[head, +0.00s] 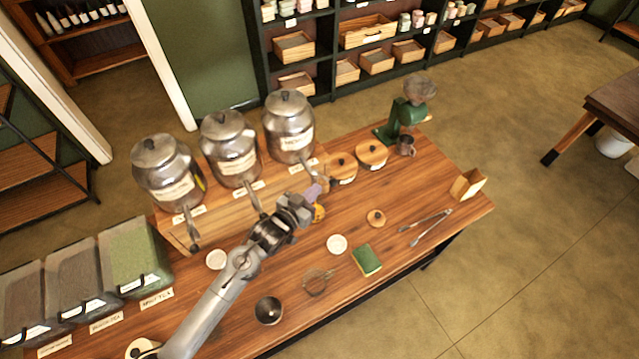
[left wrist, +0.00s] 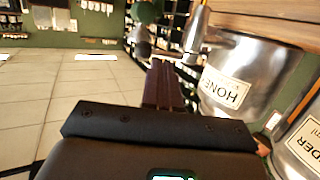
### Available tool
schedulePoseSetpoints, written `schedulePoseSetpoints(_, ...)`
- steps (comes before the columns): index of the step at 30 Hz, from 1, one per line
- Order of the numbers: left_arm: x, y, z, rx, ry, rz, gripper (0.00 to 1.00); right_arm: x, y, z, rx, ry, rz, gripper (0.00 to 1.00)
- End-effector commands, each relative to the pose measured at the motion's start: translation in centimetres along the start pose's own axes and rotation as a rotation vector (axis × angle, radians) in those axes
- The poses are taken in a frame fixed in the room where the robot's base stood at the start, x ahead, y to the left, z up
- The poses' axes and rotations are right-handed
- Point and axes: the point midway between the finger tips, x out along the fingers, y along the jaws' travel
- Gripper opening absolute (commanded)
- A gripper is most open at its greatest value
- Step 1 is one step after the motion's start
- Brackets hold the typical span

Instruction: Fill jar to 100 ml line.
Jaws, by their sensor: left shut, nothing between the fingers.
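Three metal pump dispensers stand on a raised wooden board at the back of the table: left (head: 168,172), middle (head: 230,148) and right (head: 289,126). The HONEY dispenser fills the right of the left wrist view (left wrist: 236,75), with one labelled "…DER" (left wrist: 303,145) beside it. My left gripper (head: 316,190) is shut and empty, in front of the right dispenser near its spout. Its closed purple fingers also show in the left wrist view (left wrist: 164,84). A small amber object (head: 319,213) sits just below the gripper, partly hidden; I cannot tell if it is the jar. No 100 ml line is readable.
Clear bins (head: 135,255) stand left.

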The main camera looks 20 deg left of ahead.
Motion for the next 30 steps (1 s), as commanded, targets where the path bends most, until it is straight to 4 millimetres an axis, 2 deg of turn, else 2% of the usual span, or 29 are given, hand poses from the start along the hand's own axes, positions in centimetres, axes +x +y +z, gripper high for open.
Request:
schedulePoseSetpoints(3,1.5,0.1,-0.2,0.0,0.0,0.001,0.0,-0.5,0.0,-0.2,0.0,0.0,0.0,0.37)
schedulePoseSetpoints(9,2.8,0.0,-0.1,0.001,0.0,0.001,0.0,-0.7,0.0,-0.2,0.0,-0.001,0.0,0.37)
schedulePoseSetpoints(24,3.2,0.1,0.0,0.0,0.0,0.0,0.0,-0.8,0.0,-0.2,0.0,0.0,0.0,0.37)
schedulePoseSetpoints(30,3.7,0.8,0.0,-0.006,0.001,-0.015,0.0,-0.5,0.0,-0.2,0.0,0.0,0.0,0.37)
